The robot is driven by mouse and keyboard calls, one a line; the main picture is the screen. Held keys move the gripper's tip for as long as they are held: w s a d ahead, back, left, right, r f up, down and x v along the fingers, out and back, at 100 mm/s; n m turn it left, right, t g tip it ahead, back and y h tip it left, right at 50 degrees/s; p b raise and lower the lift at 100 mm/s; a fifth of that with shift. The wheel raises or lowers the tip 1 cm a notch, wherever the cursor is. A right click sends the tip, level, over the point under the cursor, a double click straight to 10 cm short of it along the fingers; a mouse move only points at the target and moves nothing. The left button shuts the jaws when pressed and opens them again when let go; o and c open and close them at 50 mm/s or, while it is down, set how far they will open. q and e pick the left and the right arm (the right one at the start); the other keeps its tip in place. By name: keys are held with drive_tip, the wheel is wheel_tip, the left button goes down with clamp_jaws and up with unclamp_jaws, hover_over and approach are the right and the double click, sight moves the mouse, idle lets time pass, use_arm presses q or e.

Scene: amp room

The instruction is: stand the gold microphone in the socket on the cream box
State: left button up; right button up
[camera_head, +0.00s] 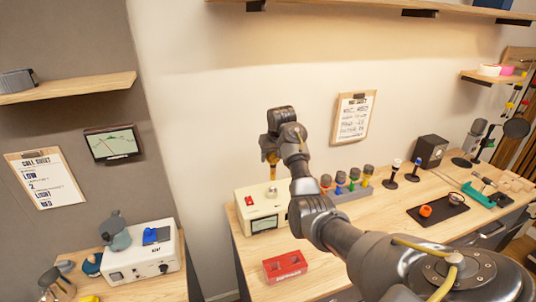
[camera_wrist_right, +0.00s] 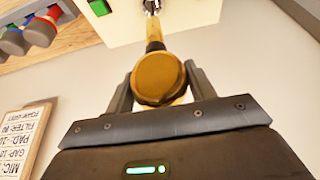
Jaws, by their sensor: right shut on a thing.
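The gold microphone (camera_head: 271,157) hangs upright, head up, from my right gripper (camera_head: 269,150) above the cream box (camera_head: 249,213) in the head view. In the right wrist view, my right gripper (camera_wrist_right: 160,85) is shut around the round gold head of the microphone (camera_wrist_right: 157,78). Its thin stem points at the silver socket (camera_wrist_right: 152,5) on the cream box (camera_wrist_right: 125,22). The silver socket (camera_head: 272,192) lies just below the stem in the head view. I cannot tell whether the stem's tip is inside it. My left gripper is not in view.
A grey rack (camera_head: 352,193) with several coloured-ring microphones stands right of the cream box. A red block (camera_head: 285,267) lies in front. A clipboard (camera_head: 352,118) hangs on the wall behind. A white device (camera_head: 142,262) stands on the left table.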

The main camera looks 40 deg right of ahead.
sight(272, 171)
drive_tip(key=x, duration=0.3)
drive_tip(key=shift+s+f, duration=0.15)
drive_tip(key=shift+f, duration=0.1)
drive_tip(key=shift+a+f, duration=0.1)
drive_tip(key=shift+f, duration=0.15)
drive_tip(key=shift+s+a+f, duration=0.1)
drive_tip(key=shift+f, duration=0.15)
drive_tip(key=shift+f+b, duration=0.4)
drive_tip(key=shift+f, duration=0.55)
drive_tip(key=shift+s+f, duration=0.15)
drive_tip(key=shift+f, duration=0.65)
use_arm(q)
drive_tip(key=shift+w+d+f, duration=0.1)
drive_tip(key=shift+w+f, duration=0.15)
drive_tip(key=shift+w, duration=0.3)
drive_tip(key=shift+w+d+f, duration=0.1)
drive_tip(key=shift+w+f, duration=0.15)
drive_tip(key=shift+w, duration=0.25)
